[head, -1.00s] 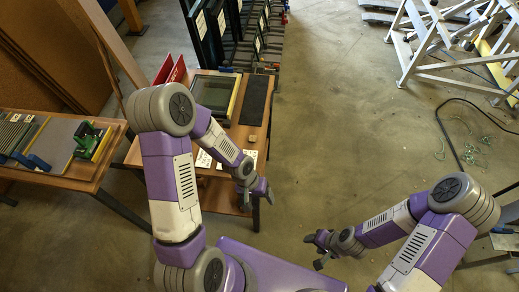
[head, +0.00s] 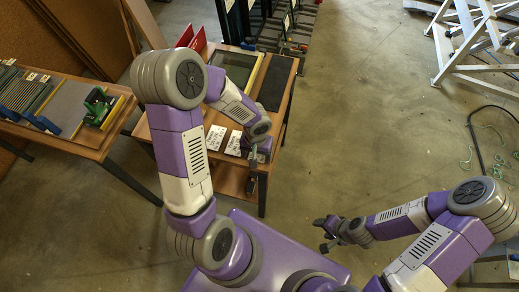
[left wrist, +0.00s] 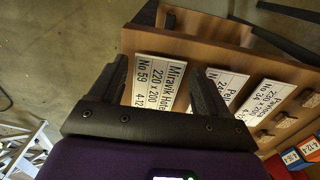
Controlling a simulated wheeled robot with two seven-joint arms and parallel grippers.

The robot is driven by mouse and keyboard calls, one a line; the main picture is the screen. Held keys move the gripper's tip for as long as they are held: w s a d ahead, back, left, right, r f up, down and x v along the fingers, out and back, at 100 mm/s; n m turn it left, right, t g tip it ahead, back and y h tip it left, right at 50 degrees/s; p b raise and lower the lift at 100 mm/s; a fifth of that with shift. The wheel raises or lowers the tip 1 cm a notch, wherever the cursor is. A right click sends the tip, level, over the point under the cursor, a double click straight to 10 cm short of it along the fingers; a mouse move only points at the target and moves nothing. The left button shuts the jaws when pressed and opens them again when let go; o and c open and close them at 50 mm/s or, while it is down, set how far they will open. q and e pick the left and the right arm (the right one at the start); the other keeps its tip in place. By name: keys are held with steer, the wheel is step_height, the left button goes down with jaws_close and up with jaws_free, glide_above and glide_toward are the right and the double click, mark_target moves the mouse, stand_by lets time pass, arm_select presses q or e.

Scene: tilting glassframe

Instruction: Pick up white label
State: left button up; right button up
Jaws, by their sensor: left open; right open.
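Several white labels with black print lie on the small wooden table (head: 272,118). In the head view two labels (head: 215,137) (head: 234,143) show beside my left forearm. In the left wrist view the nearest label (left wrist: 158,82) reads "Miravik Hotel, 220 x 200, No 59". It appears between the fingers of my open left gripper (left wrist: 162,88); I cannot tell any contact. Two more labels (left wrist: 226,88) (left wrist: 264,103) lie to its right, one partly behind a finger. In the head view my left gripper (head: 254,168) is at the table's front edge. My right gripper (head: 326,233) is open and empty over the floor.
A dark glass frame (head: 235,68) and a red holder (head: 190,38) are farther back on the table. Small wooden blocks (left wrist: 286,121) and blue and red boxes (left wrist: 291,157) lie right of the labels. Another workbench (head: 70,135) stands left. Floor to the right is mostly clear.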

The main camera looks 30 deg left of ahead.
arm_select(q)
steer(key=shift+f+b, duration=0.35)
steer(key=shift+b, duration=0.1)
stand_by(0.6)
steer(key=c, duration=0.8)
